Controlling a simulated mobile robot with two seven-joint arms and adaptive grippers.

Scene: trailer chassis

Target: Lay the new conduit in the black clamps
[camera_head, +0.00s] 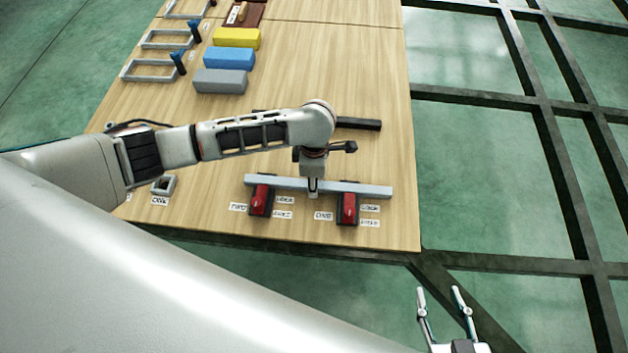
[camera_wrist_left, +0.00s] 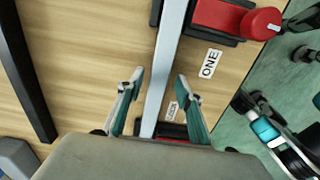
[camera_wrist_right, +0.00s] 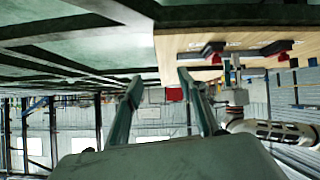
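A light grey conduit (camera_head: 290,184) runs across two black clamps with red parts, the left clamp (camera_head: 260,200) and the right clamp (camera_head: 348,209). I cannot tell how deep it sits in them. My left gripper (camera_head: 313,188) points down at the conduit between the clamps. In the left wrist view the conduit (camera_wrist_left: 172,55) passes between its parted fingers, with a gap on each side. A red clamp part (camera_wrist_left: 225,18) shows there too. My right gripper (camera_head: 440,298) is open and empty, off the table's front right corner. A dark bar (camera_head: 360,124) lies behind, partly hidden by my left arm.
Yellow (camera_head: 237,38), blue (camera_head: 229,58) and grey (camera_head: 220,81) blocks stand at the back left of the wooden table (camera_head: 340,70), beside several grey frames (camera_head: 150,70). Small labels lie around the clamps. Dark chassis beams (camera_head: 560,106) cross the green floor to the right.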

